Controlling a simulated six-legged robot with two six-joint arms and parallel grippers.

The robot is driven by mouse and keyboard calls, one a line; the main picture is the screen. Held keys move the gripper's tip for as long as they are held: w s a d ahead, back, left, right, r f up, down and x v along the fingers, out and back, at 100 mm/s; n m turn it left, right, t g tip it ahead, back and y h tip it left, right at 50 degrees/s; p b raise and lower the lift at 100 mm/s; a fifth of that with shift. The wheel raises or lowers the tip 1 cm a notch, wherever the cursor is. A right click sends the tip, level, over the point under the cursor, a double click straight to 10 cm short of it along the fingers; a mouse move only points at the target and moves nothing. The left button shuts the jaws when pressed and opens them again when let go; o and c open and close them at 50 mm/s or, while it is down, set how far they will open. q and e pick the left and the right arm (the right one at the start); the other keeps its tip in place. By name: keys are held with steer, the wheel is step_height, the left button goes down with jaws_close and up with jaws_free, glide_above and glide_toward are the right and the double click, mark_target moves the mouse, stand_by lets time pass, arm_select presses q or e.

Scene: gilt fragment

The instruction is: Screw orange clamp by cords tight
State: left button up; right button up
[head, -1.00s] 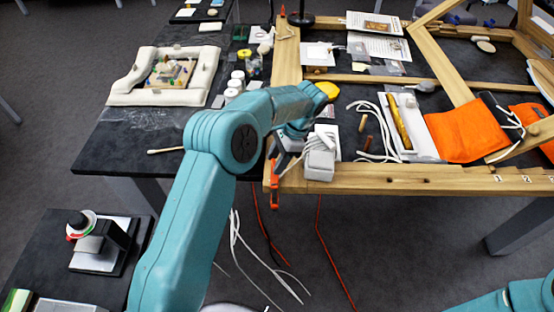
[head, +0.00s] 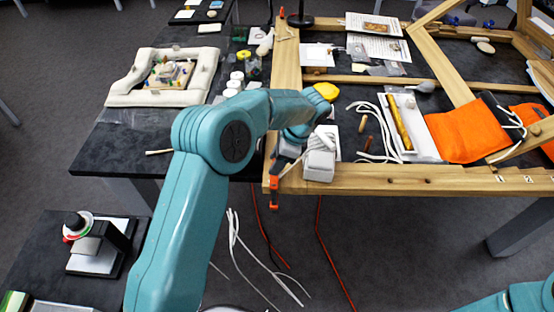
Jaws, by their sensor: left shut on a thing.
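The orange clamp (head: 274,192) sits on the front left corner of the wooden frame, with its lower end hanging below the edge. My left arm reaches over from the left.
The wooden frame (head: 400,180) lies on the dark table. A yellow round thing (head: 327,91) is behind my wrist. Loose cables hang below the edge.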

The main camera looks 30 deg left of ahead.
arm_select(q)
steer(key=o, duration=1.1)
steer(key=shift+s, duration=0.1)
steer(key=shift+c, duration=0.2)
steer(key=shift+r, duration=0.1)
steer(key=shift+w+d+r, duration=0.15)
steer(key=shift+w+r, duration=0.05)
steer(key=shift+r, duration=0.1)
steer(key=v, duration=1.5)
steer(key=shift+r+p, duration=0.25)
steer(key=shift+p, duration=0.15)
steer(key=shift+s, duration=0.1)
